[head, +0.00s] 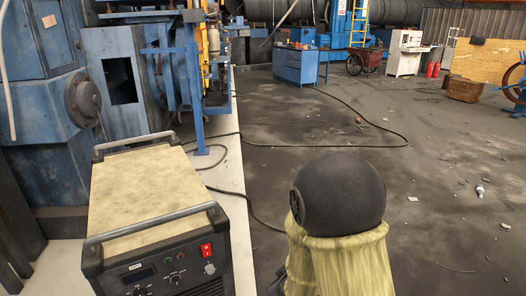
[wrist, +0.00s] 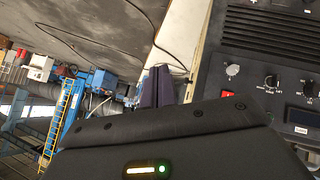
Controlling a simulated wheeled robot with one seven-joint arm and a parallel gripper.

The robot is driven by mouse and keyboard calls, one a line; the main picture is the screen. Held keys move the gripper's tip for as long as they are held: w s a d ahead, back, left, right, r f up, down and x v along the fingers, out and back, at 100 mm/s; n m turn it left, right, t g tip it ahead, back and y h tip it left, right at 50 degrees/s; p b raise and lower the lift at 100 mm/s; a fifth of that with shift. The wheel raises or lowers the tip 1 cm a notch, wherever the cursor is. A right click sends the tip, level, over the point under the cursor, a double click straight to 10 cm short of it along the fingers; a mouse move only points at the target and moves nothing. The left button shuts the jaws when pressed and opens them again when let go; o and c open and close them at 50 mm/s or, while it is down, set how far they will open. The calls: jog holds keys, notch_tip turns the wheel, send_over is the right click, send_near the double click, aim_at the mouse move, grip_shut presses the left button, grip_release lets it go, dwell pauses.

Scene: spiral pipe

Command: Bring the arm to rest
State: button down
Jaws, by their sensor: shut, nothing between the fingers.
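My gripper (wrist: 157,84) shows in the wrist view as two dark purplish fingers side by side, shut with nothing held. It points past the front of the machine box with knobs (wrist: 270,70), which fills the right of that view; I cannot tell the gap between them. In the head view my arm's dark rounded joint and pale yellow sleeve stand at the lower middle, right of the box. My gripper is not visible there.
The machine box (head: 145,200) with a beige top and dark handles stands close at left, on a pale strip. Blue machinery (head: 35,110) rises behind it. A black cable (head: 345,146) lies on the grey floor. A blue cabinet (head: 297,67) stands farther back. Floor at right is mostly clear.

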jog(key=s+d+r+m+g+h, duration=0.1)
jog(key=s+d+r+m+g, duration=0.3)
jog(key=s, duration=0.3)
jog(key=s+d+r+m+g, duration=0.2)
jog(key=s+d+m+g, duration=0.15)
jog(key=s+d, duration=0.2)
notch_tip(320, 180, up, 17)
jog(key=s+p, duration=0.1)
jog(key=p, duration=1.6)
jog(key=shift+t, duration=0.35)
jog(key=shift+m, duration=0.25)
